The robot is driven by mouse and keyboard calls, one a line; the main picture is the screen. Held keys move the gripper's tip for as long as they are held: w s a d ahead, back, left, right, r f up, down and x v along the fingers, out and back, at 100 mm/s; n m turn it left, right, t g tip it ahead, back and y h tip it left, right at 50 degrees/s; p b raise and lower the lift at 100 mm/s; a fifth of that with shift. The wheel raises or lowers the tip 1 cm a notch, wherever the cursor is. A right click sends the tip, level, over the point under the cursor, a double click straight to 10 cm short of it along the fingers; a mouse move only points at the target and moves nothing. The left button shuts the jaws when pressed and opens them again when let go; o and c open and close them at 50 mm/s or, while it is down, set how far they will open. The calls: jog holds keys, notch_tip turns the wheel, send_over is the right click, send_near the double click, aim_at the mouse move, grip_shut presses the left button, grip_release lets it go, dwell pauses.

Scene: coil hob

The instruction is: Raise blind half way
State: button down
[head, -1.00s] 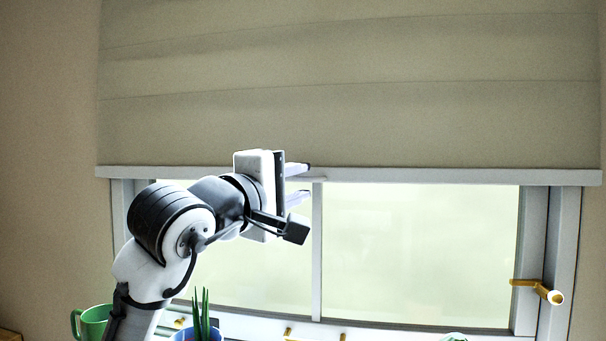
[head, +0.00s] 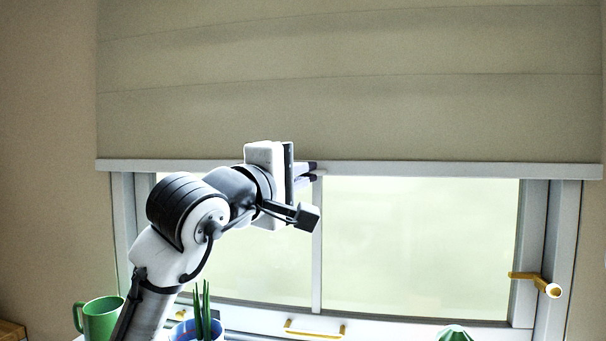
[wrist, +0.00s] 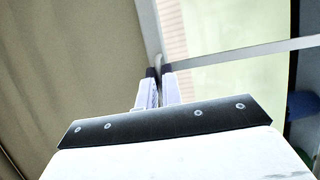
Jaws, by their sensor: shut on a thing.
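The beige fabric blind (head: 350,120) covers the upper part of the window, and its pale bottom rail (head: 450,169) runs across just above the exposed glass. My gripper (head: 312,172) is at the rail, left of its middle, with the dark fingertips close together. In the wrist view, my gripper (wrist: 159,71) is shut on a small pale pull tab (wrist: 157,59) at the rail. The fingertips hide part of the tab. The blind also fills the left of the wrist view (wrist: 70,70).
The window glass (head: 420,240) shows below the rail. A yellow window handle (head: 535,283) juts out at the right frame. Below stand a green mug (head: 100,318), a plant in a blue pot (head: 203,320) and a green object (head: 454,333). A yellow bar handle (head: 313,331) is on the lower frame.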

jog(key=shift+r, duration=0.1)
notch_tip(320, 180, up, 19)
jog(key=p, duration=1.3)
jog(key=c, duration=1.6)
grip_release()
jog(key=shift+o, duration=0.2)
jog(key=b+v, duration=0.4)
jog(key=v, duration=1)
jog(key=shift+b, duration=0.35)
